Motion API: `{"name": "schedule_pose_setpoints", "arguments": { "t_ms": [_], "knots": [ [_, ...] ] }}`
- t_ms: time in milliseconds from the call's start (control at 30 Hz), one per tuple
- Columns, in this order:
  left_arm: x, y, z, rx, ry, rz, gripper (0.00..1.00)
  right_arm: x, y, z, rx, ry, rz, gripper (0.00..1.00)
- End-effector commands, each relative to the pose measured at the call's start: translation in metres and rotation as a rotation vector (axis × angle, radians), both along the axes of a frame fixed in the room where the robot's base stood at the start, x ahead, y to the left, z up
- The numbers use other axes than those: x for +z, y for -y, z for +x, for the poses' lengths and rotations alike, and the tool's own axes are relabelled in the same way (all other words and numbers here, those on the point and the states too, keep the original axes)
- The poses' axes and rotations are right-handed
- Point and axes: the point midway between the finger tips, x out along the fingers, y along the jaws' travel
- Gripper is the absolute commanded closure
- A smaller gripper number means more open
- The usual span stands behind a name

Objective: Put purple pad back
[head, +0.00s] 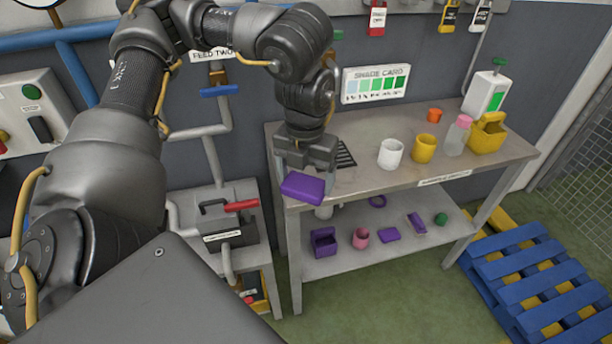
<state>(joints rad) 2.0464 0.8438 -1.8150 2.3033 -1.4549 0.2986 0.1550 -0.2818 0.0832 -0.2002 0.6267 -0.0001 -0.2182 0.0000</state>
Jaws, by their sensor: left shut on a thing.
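The purple pad (303,187) is a flat purple block. My left gripper (304,172) is shut on it and holds it at the near left edge of the grey workbench (420,172), above or just in front of the top. The fingertips are partly hidden by the pad and the gripper body. My right gripper is not in view.
The shelf holds a purple caddy (323,242), pink cup (361,238) and green ball (441,219).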

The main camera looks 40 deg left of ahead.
Motion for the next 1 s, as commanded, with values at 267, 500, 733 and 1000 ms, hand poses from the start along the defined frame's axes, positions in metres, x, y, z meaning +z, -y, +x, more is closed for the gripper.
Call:
{"name": "schedule_pose_setpoints", "arguments": {
  "t_ms": [267, 500, 733, 1000],
  "knots": [
    [0.000, -0.004, -0.003, -0.109, 0.000, 0.002, 0.37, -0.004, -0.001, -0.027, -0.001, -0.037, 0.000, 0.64],
    [-0.014, -0.025, 0.025, -0.097, -0.003, -0.001, 0.37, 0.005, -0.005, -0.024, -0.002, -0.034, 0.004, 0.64],
    [-0.043, -0.062, 0.073, -0.096, -0.003, 0.002, 0.37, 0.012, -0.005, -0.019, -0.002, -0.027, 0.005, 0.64],
    [-0.088, -0.082, 0.100, -0.103, -0.001, 0.001, 0.37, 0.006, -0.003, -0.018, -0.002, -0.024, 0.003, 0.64]
  ]
}}
